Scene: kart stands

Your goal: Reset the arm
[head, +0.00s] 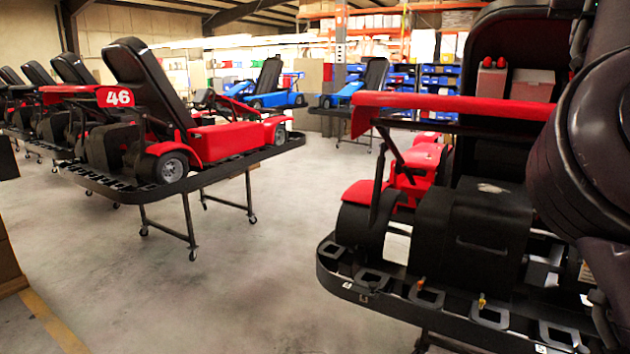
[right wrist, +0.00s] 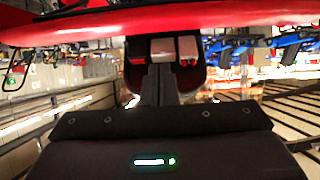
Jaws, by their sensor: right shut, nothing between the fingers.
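My right arm (head: 590,150) fills the right edge of the head view, dark and close to the camera. My right gripper (right wrist: 162,75) shows in the right wrist view as narrow grey fingers, shut, with nothing between them. Beyond the fingers, in the same view, is a red and white item (right wrist: 176,48) by a dark seat. A long red kart panel (right wrist: 200,18) crosses the top of that view. Whether the fingers touch anything cannot be told. My left gripper is not in view.
The near kart's black stand tray (head: 345,285) is at the lower right, beside my right arm. A red kart numbered 46 (head: 118,97) stands on another wheeled stand at left. Blue karts (head: 270,88) and shelves are behind. The concrete floor (head: 250,285) between the stands is clear.

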